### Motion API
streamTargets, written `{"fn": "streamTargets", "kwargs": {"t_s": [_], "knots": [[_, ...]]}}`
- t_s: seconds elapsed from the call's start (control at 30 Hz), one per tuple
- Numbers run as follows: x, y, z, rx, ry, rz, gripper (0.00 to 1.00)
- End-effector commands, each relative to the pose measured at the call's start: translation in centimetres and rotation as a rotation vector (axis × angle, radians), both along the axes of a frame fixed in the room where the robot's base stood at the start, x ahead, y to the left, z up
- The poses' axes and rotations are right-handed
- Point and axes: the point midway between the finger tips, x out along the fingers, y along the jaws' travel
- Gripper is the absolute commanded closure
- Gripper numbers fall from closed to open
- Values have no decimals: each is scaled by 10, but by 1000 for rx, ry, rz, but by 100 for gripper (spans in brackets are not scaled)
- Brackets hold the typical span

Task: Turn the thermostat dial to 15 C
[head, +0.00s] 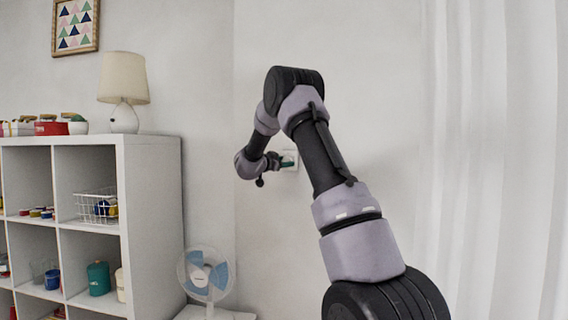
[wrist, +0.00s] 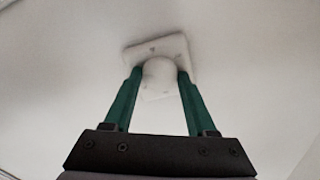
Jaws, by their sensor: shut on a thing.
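The thermostat is a small pale square plate (head: 290,155) on the wall in the head view, partly hidden by my arm. In the wrist view its plate (wrist: 178,48) is tilted, with a round white dial (wrist: 158,72) standing out from it. My gripper (wrist: 160,75) has its two green fingers on either side of the dial, shut on it. In the head view my gripper (head: 287,163) is at the thermostat, small and partly hidden. No scale or number on the dial can be read.
A white shelf unit (head: 150,210) stands at the left, with a lamp (head: 123,85) on top and a wire basket (head: 95,205) in it. A fan (head: 206,273) stands low beside it. A pale curtain (head: 490,160) hangs at the right. The wall around the thermostat is bare.

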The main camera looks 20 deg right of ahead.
Motion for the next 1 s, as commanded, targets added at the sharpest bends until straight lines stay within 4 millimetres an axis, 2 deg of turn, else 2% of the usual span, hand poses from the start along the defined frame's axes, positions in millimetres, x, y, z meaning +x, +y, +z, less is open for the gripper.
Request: {"fn": "streamTargets", "kwargs": {"t_s": [0.6,1.0], "knots": [[0,1,-1,-309,463,1,99],[0,0,-1,-455,683,0,99]]}}
